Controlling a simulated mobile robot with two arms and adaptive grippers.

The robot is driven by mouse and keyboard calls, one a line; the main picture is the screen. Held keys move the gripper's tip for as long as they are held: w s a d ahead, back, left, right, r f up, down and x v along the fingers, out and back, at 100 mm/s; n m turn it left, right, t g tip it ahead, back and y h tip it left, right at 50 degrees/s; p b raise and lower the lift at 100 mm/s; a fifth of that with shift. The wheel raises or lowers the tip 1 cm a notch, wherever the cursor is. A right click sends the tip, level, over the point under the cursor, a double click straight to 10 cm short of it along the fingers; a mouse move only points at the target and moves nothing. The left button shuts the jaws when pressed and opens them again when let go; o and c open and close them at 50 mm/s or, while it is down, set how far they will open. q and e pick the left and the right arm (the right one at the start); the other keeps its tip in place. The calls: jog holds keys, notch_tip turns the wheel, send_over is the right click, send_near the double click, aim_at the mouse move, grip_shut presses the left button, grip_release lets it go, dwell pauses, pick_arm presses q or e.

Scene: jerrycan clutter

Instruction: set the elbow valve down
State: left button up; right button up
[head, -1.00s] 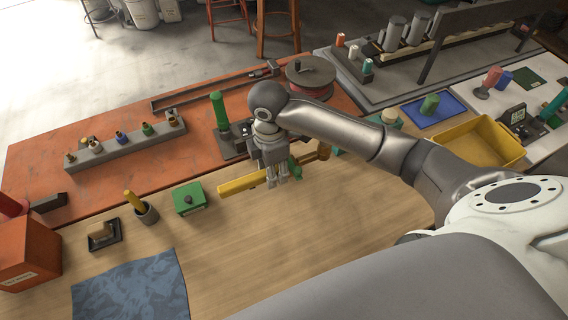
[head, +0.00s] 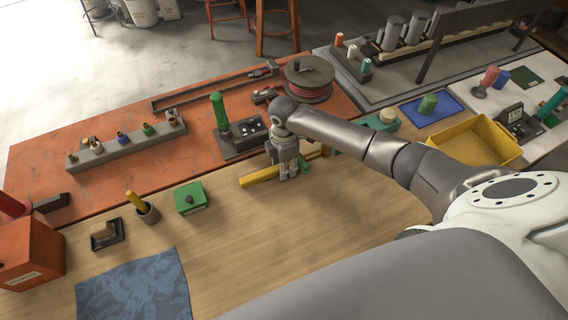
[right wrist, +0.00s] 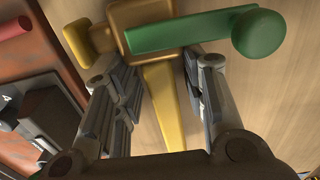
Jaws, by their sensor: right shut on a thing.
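The elbow valve (right wrist: 168,105) has a brown block body, yellow arms and a green handle (right wrist: 200,32) with a round end. My right gripper (right wrist: 163,100) is shut on it, with the long yellow arm running between the fingers. In the head view my right gripper (head: 289,172) points down over the wooden table, and the valve's yellow arm (head: 258,178) sticks out to its left. The gripper and wrist hide the valve's middle. I cannot tell whether the valve touches the table. My left gripper is not in view.
A green box (head: 190,198) with a dark knob stands to the left. Behind the gripper is a dark box (head: 243,138) beside a green-handled tool (head: 219,112). A yellow bin (head: 474,142) stands at right. The front wooden tabletop (head: 290,230) is clear beside a blue cloth (head: 135,287).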

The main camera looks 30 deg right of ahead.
jog(key=o, duration=1.2)
jog(key=shift+f, duration=0.1)
notch_tip(320, 180, up, 12)
jog(key=b, duration=0.1)
jog(key=shift+r, duration=0.2)
